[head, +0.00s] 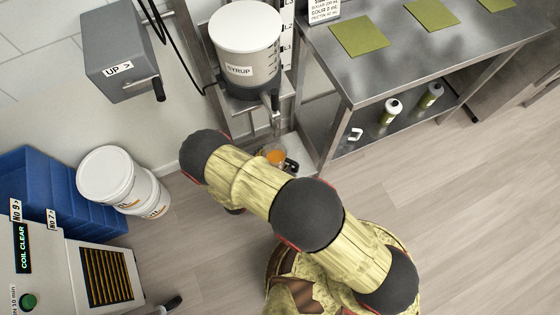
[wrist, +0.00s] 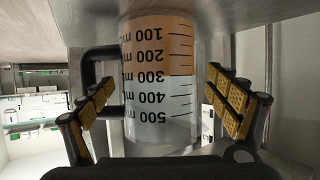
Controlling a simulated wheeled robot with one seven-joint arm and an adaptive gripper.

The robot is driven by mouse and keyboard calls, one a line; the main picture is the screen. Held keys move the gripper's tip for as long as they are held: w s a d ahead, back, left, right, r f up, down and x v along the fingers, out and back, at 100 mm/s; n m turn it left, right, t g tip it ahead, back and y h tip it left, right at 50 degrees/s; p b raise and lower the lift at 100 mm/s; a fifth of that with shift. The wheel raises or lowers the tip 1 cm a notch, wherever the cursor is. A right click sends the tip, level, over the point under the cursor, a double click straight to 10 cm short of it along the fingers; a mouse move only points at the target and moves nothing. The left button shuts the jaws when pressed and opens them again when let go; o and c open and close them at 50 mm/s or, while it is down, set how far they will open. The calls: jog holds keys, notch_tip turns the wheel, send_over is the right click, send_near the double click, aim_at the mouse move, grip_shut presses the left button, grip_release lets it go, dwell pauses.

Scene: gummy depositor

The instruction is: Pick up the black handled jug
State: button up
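The clear jug (wrist: 158,85) has black millilitre marks and a black handle (wrist: 90,75). In the wrist view it appears upside down, with orange contents in its upper part of the picture. My gripper (wrist: 165,105) is open, one padded finger on each side of the jug, with gaps between pads and wall. The handle is at the left, close to the left finger. In the head view the jug (head: 274,155) shows as a small orange round below the syrup tank, its black handle at its lower right. My arm hides the gripper there.
The syrup tank (head: 245,50) on its stand is above the jug in the picture. A steel table (head: 390,70) with green mats stands to the right, with bottles on its lower shelf. White buckets (head: 115,180) and blue crates (head: 50,190) are at left. The floor at right is clear.

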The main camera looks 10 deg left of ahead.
jog(key=shift+c, duration=1.2)
jog(key=c, duration=1.5)
jog(key=shift+r, duration=0.15)
